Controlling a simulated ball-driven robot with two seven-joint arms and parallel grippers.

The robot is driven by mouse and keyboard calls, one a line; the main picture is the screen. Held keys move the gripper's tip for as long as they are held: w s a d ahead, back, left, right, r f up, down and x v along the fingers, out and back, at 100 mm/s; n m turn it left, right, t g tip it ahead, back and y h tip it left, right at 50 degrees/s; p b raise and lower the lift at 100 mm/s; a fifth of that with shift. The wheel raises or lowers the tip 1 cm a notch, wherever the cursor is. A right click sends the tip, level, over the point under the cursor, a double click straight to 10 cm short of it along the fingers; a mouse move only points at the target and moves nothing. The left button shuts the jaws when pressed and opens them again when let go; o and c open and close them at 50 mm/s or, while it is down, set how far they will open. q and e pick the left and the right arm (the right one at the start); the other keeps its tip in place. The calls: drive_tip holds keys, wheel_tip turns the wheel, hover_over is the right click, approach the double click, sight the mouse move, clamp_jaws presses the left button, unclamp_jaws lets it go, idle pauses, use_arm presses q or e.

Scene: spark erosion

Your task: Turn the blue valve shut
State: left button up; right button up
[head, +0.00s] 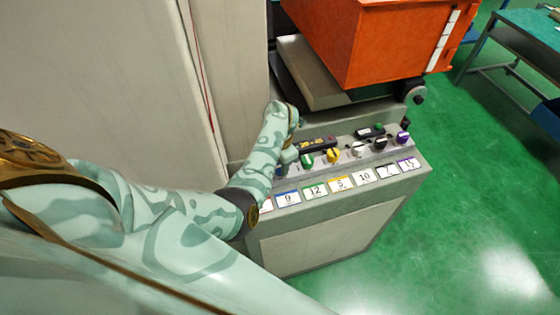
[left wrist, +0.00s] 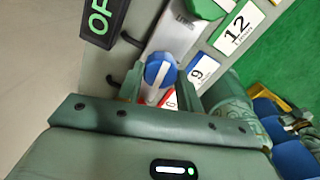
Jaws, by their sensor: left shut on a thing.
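The blue valve (left wrist: 161,72) is a round knob with a pale stripe, on the grey panel beside the blue-edged label 9 (left wrist: 201,70). In the left wrist view it sits between the fingers of my left gripper (left wrist: 160,88), which is shut on it. In the head view my left gripper (head: 287,158) is at the left end of the panel's knob row, and hand and arm hide most of the blue valve. The label 9 also shows in the head view (head: 288,198). My right gripper is in neither view.
Green (head: 307,160), yellow (head: 333,155), white, black and purple (head: 403,138) knobs continue the row to the right. A black sign with green letters (left wrist: 102,20) stands near the valve. An orange box (head: 385,40) overhangs behind the panel.

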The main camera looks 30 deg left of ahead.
use_arm(q)
drive_tip(key=shift+m, duration=0.9)
drive_tip(key=o, duration=1)
drive_tip(key=shift+r, duration=0.1)
wheel_tip(320, 180, up, 16)
drive_tip(key=p, duration=0.5)
drive_tip(key=shift+d, duration=0.1)
